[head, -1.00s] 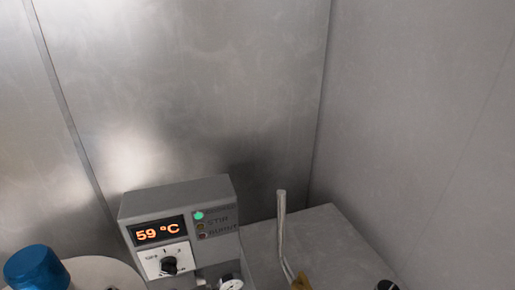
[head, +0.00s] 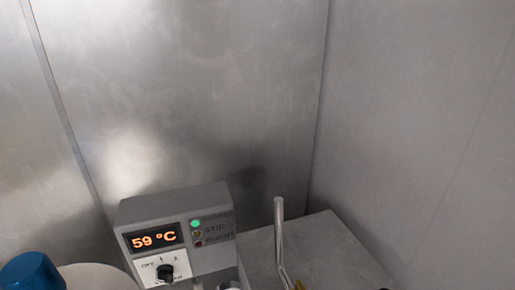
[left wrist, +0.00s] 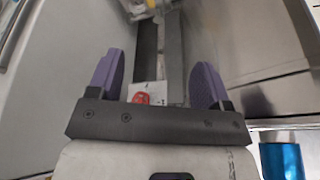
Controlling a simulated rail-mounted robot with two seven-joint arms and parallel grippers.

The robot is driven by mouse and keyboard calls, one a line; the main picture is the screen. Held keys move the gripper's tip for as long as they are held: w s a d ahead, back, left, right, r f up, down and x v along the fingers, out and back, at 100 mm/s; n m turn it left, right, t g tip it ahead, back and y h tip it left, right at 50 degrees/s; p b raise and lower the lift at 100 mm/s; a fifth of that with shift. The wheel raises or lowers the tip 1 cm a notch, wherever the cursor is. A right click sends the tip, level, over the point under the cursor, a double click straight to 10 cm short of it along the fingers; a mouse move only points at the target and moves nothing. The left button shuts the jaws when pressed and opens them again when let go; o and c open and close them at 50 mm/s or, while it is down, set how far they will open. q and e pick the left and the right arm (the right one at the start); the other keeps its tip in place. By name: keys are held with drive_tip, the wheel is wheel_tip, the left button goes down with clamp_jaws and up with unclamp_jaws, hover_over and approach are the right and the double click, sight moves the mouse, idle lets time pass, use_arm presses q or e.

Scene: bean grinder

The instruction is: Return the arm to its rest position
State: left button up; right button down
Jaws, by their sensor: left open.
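My left gripper (left wrist: 160,85) shows in the left wrist view with its two purple fingers apart. Nothing is seen held between them. A small red object (left wrist: 141,98) on a pale surface shows beyond the fingers; I cannot tell what it is. Neither gripper shows in the head view.
In the head view a grey control box (head: 215,200) has a display (head: 154,238) reading 59 °C, a green light and a black knob (head: 165,272).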

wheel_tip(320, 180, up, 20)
drive_tip(key=p, duration=1.9)
drive_tip(key=shift+p, duration=0.35)
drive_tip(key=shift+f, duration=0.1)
